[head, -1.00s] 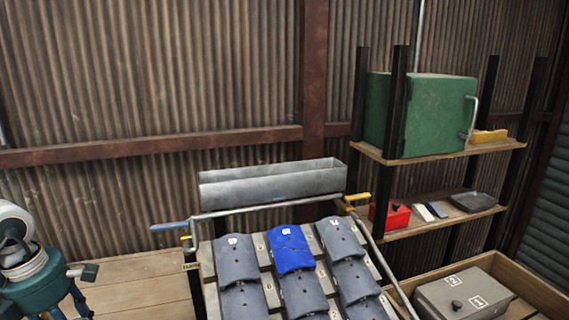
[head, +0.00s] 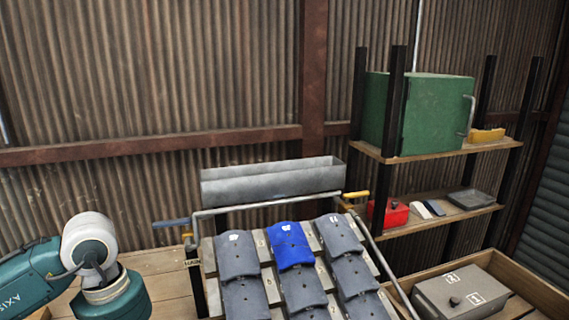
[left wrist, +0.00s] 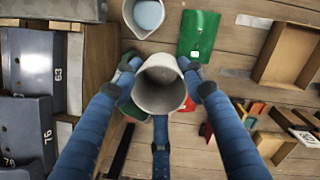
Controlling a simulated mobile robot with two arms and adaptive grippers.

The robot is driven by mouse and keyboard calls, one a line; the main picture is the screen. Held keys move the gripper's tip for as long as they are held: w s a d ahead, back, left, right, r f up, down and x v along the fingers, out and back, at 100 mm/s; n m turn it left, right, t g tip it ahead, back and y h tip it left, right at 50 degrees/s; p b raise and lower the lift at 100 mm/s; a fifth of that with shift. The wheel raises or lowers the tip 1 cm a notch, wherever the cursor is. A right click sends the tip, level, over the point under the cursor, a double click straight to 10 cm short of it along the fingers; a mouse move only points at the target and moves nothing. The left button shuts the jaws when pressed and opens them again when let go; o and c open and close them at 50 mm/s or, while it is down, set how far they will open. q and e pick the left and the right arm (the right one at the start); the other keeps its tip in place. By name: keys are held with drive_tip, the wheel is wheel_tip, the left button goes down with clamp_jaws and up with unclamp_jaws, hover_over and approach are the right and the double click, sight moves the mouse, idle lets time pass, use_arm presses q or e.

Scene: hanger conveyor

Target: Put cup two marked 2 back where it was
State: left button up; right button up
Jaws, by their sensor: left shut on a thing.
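A grey cup (left wrist: 160,98) is between the blue fingers of my left gripper (left wrist: 160,72) in the left wrist view. The fingers press its sides, so the gripper is shut on it. I look into its open mouth, and no number is readable on it. A second pale cup (left wrist: 147,14) with a bluish inside stands beyond it at the top edge, apart from the held cup. In the head view only my left arm's wrist shows at the lower left; its fingers are out of frame. My right gripper is not seen.
A green flat item (left wrist: 198,36) lies on the wooden surface (left wrist: 235,60) near the second cup. An open wooden tray (left wrist: 262,62) is at the right. Numbered grey panels on a rack (head: 196,268) stand beside the arm. A shelf (head: 440,148) is at the back right.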

use_arm(q)
drive_tip(key=s+d+m+g+y, duration=0.1)
drive_tip(key=s+d+m, duration=0.4)
drive_tip(key=m, duration=0.6)
drive_tip(key=shift+s+d+f, duration=0.3)
drive_tip(key=shift+s+d, duration=0.05)
drive_tip(key=shift+w, duration=0.1)
